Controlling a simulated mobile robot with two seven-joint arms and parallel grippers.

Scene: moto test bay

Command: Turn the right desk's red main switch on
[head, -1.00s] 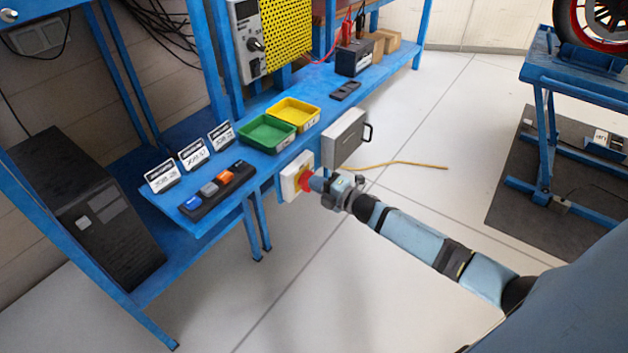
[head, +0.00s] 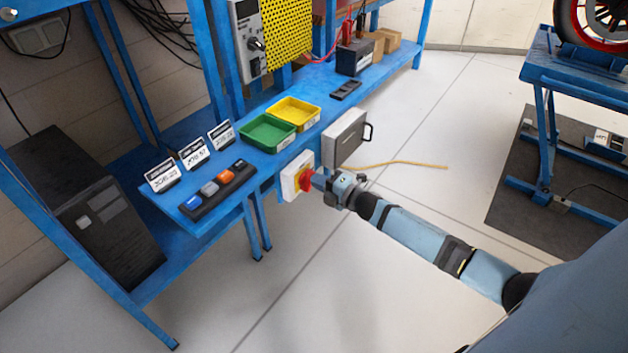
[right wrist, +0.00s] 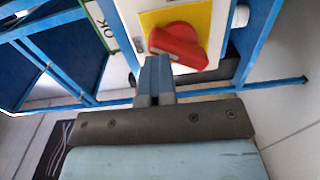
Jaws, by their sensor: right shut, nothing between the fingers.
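The red main switch (head: 306,181) sits on a yellow plate on a white box (head: 291,184) at the front edge of the blue desk. In the right wrist view its red handle (right wrist: 180,45) lies slantwise, left end higher, over the yellow plate (right wrist: 192,18). My right gripper (head: 318,181) is shut and empty, with its tips close to the switch. In the right wrist view the shut fingers (right wrist: 155,62) are just below the handle's left end; whether they touch it I cannot tell. My left gripper is not in view.
A grey box with a handle (head: 344,138) hangs right of the switch. Green (head: 268,133) and yellow (head: 296,113) trays, a button strip (head: 218,190) and label cards are on the desk. A yellow cable (head: 405,163) lies beyond my gripper.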

